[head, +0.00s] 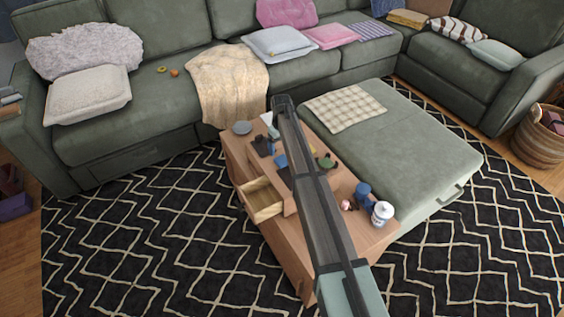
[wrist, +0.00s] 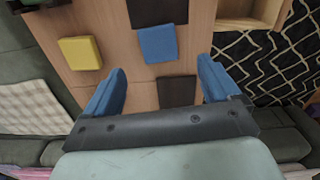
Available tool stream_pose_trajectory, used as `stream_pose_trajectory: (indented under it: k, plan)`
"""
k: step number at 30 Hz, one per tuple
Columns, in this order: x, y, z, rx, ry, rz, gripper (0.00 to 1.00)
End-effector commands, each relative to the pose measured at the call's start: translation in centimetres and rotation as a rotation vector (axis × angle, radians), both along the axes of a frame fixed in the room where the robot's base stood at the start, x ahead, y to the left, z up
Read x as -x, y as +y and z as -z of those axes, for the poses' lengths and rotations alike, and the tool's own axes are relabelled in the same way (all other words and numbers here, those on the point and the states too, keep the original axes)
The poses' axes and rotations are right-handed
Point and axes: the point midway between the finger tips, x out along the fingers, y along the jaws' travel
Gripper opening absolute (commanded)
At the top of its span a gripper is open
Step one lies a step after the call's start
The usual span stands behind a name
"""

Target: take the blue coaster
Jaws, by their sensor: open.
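The blue coaster (wrist: 158,44) is a flat square lying on the wooden coffee table (wrist: 112,20). In the head view the blue coaster (head: 281,161) shows beside my arm. My gripper (wrist: 162,65) is open and empty, its two blue fingers spread wide above the table. In the wrist view the coaster lies just past the fingertips, roughly between them, and apart from them.
Dark squares lie on both sides of the coaster, one farther (wrist: 157,11) and one nearer (wrist: 177,91). A yellow square (wrist: 81,53) lies to the left. A drawer (head: 264,201) stands open. A blue mug-like item (head: 363,190) and a white jar (head: 382,212) stand at the table's near end.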

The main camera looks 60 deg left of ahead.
Motion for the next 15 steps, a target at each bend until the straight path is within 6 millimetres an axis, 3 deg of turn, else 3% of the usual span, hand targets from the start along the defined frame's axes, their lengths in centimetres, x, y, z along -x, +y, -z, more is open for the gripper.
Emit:
stream_pose_trajectory:
  k: [3, 15]
  plan:
    - [0.0, 0.1, 1.7, 0.0, 0.0, 0.0, 0.89]
    - [-0.1, 0.4, 4.6, 0.0, 0.0, 0.001, 0.89]
